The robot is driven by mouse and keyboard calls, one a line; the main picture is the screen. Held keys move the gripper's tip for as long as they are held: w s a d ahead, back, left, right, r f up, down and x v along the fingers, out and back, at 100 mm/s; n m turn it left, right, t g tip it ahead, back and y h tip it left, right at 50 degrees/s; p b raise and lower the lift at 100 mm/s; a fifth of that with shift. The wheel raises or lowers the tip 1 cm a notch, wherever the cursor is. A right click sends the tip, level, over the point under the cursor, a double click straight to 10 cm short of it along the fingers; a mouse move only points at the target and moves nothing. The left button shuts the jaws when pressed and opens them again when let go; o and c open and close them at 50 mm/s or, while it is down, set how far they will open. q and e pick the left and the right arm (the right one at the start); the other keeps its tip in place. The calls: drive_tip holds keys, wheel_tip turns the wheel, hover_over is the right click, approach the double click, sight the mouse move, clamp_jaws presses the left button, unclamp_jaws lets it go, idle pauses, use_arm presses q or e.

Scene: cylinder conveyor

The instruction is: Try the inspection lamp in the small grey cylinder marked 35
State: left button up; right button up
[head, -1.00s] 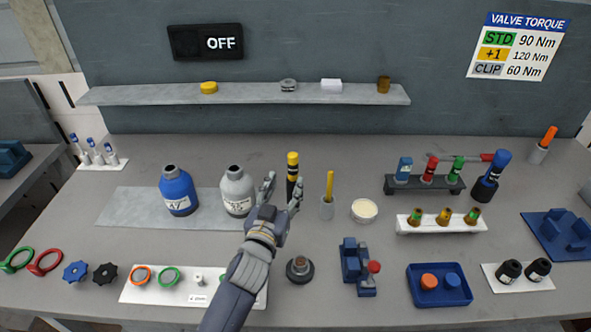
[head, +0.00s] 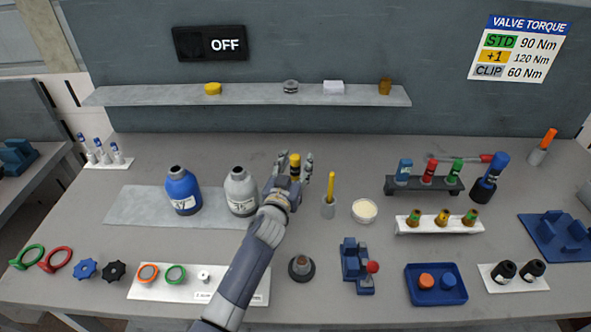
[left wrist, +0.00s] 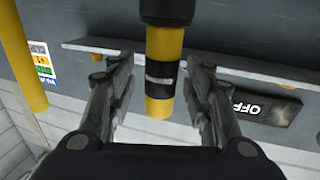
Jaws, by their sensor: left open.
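The small grey cylinder marked 35 (head: 241,190) stands upright on a grey mat, beside the blue cylinder (head: 181,190). The inspection lamp appears to be the upright yellow-and-black stick (head: 295,167); it also shows in the left wrist view (left wrist: 161,72). My left gripper (head: 294,168) is open, with one finger on each side of the stick. In the left wrist view my gripper (left wrist: 160,92) shows gaps between both fingers and the stick. The hand hides the stick's lower part in the head view. My right gripper is not in view.
A yellow stick in a grey holder (head: 328,208) stands close right of my gripper. A round cream dish (head: 364,211) is farther right. A shelf (head: 250,95) runs along the back wall, under a sign reading OFF (head: 210,43).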

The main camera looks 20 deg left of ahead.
use_arm(q)
drive_tip(key=shift+s, duration=0.1)
drive_tip(key=shift+c, duration=0.3)
clamp_jaws()
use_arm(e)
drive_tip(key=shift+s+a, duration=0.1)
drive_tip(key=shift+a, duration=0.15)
use_arm(q)
drive_tip(key=shift+r, duration=0.15)
